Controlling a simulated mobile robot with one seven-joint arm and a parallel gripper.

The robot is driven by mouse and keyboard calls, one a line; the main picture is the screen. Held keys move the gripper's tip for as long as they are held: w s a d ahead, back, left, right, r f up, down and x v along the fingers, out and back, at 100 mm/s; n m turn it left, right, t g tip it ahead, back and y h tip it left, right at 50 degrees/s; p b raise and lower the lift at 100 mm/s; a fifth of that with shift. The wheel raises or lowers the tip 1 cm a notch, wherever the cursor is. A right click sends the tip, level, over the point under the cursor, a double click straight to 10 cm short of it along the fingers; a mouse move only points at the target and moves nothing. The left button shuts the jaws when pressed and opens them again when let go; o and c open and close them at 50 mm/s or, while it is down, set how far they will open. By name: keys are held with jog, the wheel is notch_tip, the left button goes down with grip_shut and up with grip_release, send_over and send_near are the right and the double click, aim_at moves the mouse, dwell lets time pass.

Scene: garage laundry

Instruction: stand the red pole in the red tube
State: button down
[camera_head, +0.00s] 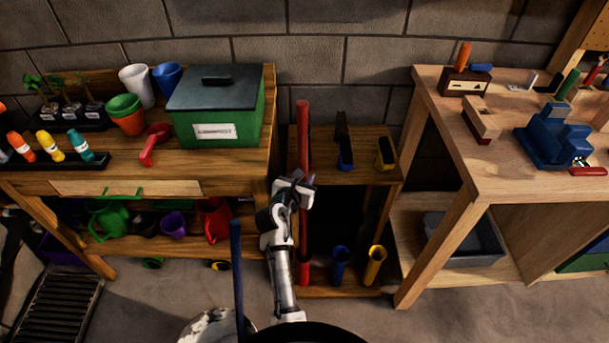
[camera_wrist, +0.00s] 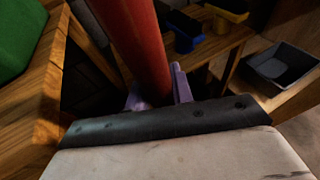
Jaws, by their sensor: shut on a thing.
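The red pole (camera_head: 303,130) stands about upright at the left side of a wooden rack. My gripper (camera_head: 304,186) is shut on it around mid-length. In the wrist view the red pole (camera_wrist: 140,40) rises between the purple fingers of my gripper (camera_wrist: 158,95).
A blue tube (camera_head: 340,264) and a yellow tube (camera_head: 375,265) stand right of the red one. The rack's upper shelf (camera_head: 368,172) carries blue and yellow holders. A blue pole (camera_head: 237,270) stands near my base. Left is a bench with a green box (camera_head: 222,115); right, a workbench (camera_head: 455,150).

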jog(key=shift+f+b, duration=1.3)
jog(key=shift+f, duration=1.7)
jog(key=shift+f+b, duration=3.25)
jog(key=shift+f, duration=2.45)
jog(key=c, duration=1.1)
grip_release()
jog(key=shift+r, duration=0.1)
send_near(302, 218)
jog(key=shift+s+a+r, duration=0.25)
jog(key=shift+s+r, duration=0.1)
jog(key=shift+s, duration=0.2)
